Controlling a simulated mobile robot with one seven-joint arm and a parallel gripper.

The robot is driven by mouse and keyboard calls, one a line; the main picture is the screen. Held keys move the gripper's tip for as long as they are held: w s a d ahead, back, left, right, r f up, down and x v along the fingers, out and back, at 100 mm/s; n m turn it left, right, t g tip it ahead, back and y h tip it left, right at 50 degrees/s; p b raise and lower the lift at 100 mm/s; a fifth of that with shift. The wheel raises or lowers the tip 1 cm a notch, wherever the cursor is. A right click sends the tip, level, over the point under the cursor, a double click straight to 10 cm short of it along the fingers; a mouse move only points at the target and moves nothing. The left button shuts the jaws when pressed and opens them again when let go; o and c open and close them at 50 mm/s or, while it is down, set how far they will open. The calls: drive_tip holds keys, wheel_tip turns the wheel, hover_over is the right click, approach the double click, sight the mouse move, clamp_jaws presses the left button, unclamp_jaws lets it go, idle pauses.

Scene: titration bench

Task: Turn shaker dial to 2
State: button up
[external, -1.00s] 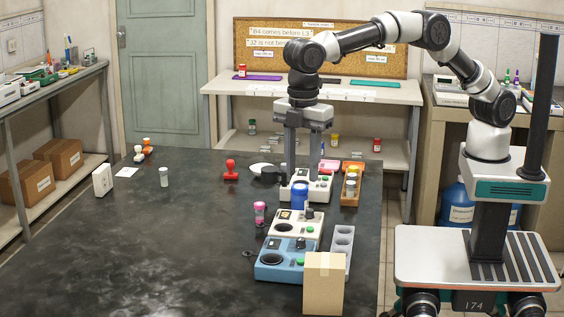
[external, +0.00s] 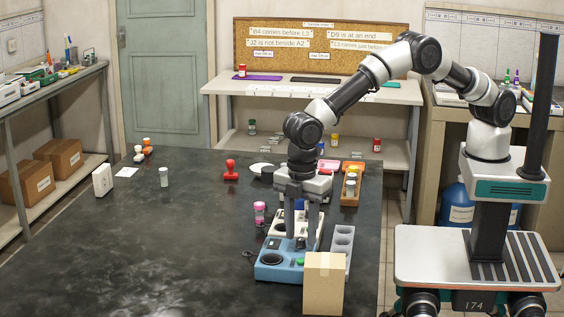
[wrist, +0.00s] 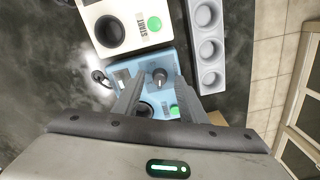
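A blue device (external: 270,268) sits at the near end of a row of bench devices. In the wrist view the blue device (wrist: 127,70) shows a dark upright knob (wrist: 160,76), a green button (wrist: 176,111) and a dark round recess. I cannot read which device is the shaker, nor the knob's markings. My gripper (external: 302,242) points down over the blue device. In the wrist view my gripper (wrist: 159,82) is open, with one finger on each side of the knob. A gap shows between the fingers and the knob; contact cannot be made out.
A white device (wrist: 127,28) with a green START button adjoins the blue one. A grey rack (external: 342,243) with round wells stands to the right. A cardboard box (external: 323,283) stands close by at front right. A pink-capped vial (external: 259,213) is at left. The bench's left is mostly clear.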

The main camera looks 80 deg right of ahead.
drive_tip(key=shift+f, duration=0.4)
clamp_jaws()
